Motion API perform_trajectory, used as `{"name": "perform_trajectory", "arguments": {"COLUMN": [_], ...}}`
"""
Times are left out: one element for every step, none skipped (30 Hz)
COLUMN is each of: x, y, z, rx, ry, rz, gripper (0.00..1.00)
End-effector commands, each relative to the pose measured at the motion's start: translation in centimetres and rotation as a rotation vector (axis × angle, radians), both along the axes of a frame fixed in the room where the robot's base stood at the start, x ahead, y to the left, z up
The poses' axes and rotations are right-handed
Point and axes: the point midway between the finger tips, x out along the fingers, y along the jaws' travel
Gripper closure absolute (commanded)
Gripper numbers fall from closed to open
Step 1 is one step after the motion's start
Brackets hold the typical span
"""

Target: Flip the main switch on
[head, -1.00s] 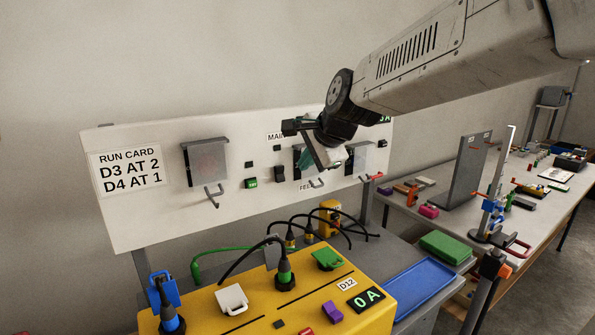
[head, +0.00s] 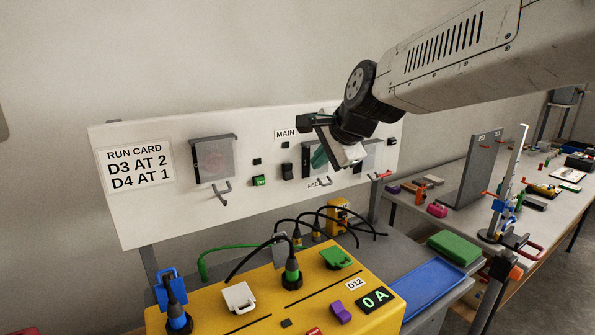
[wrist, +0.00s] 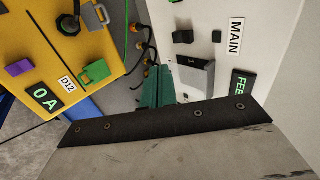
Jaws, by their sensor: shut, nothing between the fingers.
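The main switch (head: 287,171) is a black rocker on the white wall panel, below the MAIN label (head: 285,133) and a small dark square. In the wrist view the switch (wrist: 183,36) and the MAIN label (wrist: 235,38) show near the top. Whether the rocker is on or off is too small to tell. My gripper (head: 319,158) has green fingers and is shut and empty. It is in front of the panel, to the right of the switch. In the wrist view the fingers (wrist: 156,86) appear apart from the switch.
A grey hooded cover (wrist: 195,76) is close beside the fingers. Another clear covered unit (head: 213,160) with a hook is to the left on the panel. A yellow box (head: 265,298) with plugs, cables and a 0 A display stands below. A run card (head: 136,165) is at left.

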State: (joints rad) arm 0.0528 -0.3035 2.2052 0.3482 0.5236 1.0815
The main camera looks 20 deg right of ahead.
Motion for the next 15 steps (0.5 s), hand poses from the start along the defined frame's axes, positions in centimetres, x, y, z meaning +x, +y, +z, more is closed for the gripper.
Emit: {"name": "perform_trajectory", "arguments": {"x": [0.0, 0.1, 0.2, 0.4, 0.6, 0.9, 1.2, 1.5, 2.0, 2.4, 2.9, 3.5, 3.9, 4.4, 5.0], "y": [-0.2, -0.2, -0.2, -0.2, -0.2, -0.1, 0.0, 0.1, 0.2, 0.2, 0.3, 0.5, 0.6, 0.7, 0.8], "z": [-0.1, -0.1, -0.3, -0.5, -0.7, -1.1, -1.4, -1.8, -2.4, -2.8, -3.3, -3.9, -4.4, -4.9, -5.6], "rx": [0.0, 0.0, 0.001, 0.001, 0.002, 0.002, 0.002, 0.001, 0.0, 0.0, 0.001, 0.001, 0.002, 0.0, 0.001], "ry": [0.001, 0.001, 0.002, 0.003, 0.003, 0.004, 0.004, 0.005, 0.006, 0.006, 0.007, 0.006, 0.008, 0.006, 0.007], "rz": [-0.004, -0.004, -0.004, -0.005, -0.004, -0.004, -0.004, -0.004, -0.003, -0.003, -0.003, -0.004, -0.004, -0.003, -0.003], "gripper": [1.0, 1.0, 1.0, 1.0, 1.0, 1.0, 1.0, 1.0, 1.0, 1.0, 1.0, 1.0, 1.0, 1.0, 1.0]}}
